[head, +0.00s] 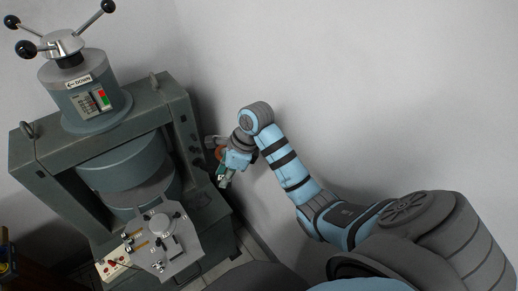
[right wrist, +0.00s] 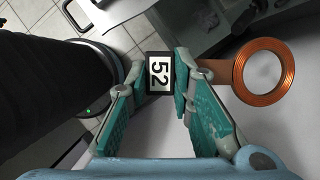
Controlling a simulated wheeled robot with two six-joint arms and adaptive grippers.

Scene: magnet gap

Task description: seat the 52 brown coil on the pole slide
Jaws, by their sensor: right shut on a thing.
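My right gripper (head: 224,178) is shut on the black tag block marked 52 of the brown coil. In the right wrist view this gripper (right wrist: 162,78) has its pads on both sides of the block. The brown coil (right wrist: 240,77), a flat copper-brown ring, sticks out to the right of the fingers. In the head view the coil (head: 218,154) is small and partly hidden by the gripper. A grey metal plate (head: 184,262) with a round piece and brass parts stands in front of the magnet, left of and below the gripper. I cannot tell which part is the pole slide. My left gripper is not seen.
The big grey-green magnet frame (head: 175,110) stands at the left, with a handwheel (head: 62,43) and control box on top. The white wall (head: 350,80) is behind my right arm.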

